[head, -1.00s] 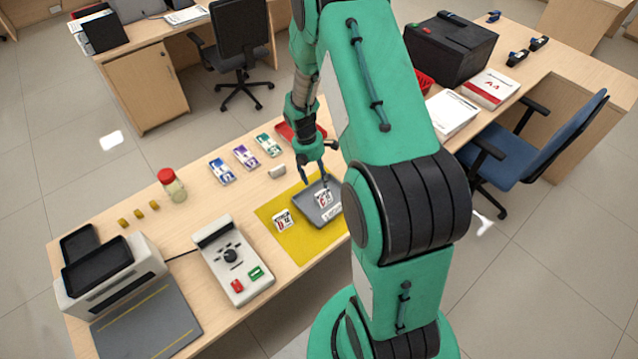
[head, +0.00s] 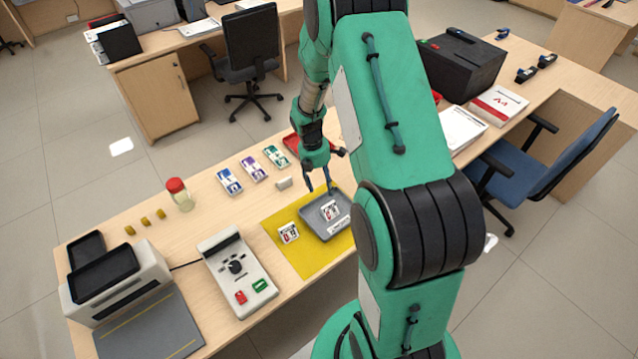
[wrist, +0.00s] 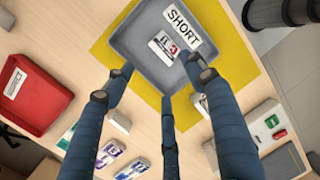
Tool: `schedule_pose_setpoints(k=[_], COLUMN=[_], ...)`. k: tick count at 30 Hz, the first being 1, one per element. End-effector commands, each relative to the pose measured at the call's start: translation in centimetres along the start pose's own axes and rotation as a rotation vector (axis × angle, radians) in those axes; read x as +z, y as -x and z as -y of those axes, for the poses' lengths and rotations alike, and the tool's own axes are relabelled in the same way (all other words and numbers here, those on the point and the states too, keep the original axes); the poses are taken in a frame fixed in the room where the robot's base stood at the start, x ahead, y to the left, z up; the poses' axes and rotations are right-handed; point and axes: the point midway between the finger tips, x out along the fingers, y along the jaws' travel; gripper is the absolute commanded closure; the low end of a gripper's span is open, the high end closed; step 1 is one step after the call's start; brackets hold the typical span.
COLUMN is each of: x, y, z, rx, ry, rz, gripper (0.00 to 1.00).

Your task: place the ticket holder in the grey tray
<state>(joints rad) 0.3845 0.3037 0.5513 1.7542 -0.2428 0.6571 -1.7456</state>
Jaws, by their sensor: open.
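The grey tray (head: 342,231) sits on a yellow mat; in the wrist view the tray (wrist: 143,61) has a white "SHORT" label. A small white ticket holder with black and red print (head: 330,210) is inside the tray, and it also shows in the wrist view (wrist: 164,45). A similar white ticket holder (head: 288,233) stands on the mat, left of the tray. My gripper (head: 325,188) is over the tray's far side, open and empty. In the wrist view its fingers (wrist: 160,82) are spread, apart from the holder in the tray.
A red tray (wrist: 32,95) lies beyond the mat. Blue, purple and green card packs (head: 252,168), a small pale block (head: 284,183) and a red-lidded jar (head: 180,195) stand left of it. A keypad device (head: 238,268) is left of the mat.

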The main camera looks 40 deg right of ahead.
Motion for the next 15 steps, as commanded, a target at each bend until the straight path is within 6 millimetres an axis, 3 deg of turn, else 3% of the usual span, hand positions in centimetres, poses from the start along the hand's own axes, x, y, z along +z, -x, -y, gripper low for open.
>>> schedule_pose_setpoints(k=[5,8,15], x=[-0.3,-0.8,-3.0], y=[1.5,3.5,11.3], z=[-0.1,0.0,1.0], rx=[0.014,0.031,0.107], ry=[-0.029,-0.071,-0.256], rz=[0.004,0.008,0.01], gripper=[0.45,0.45,0.45])
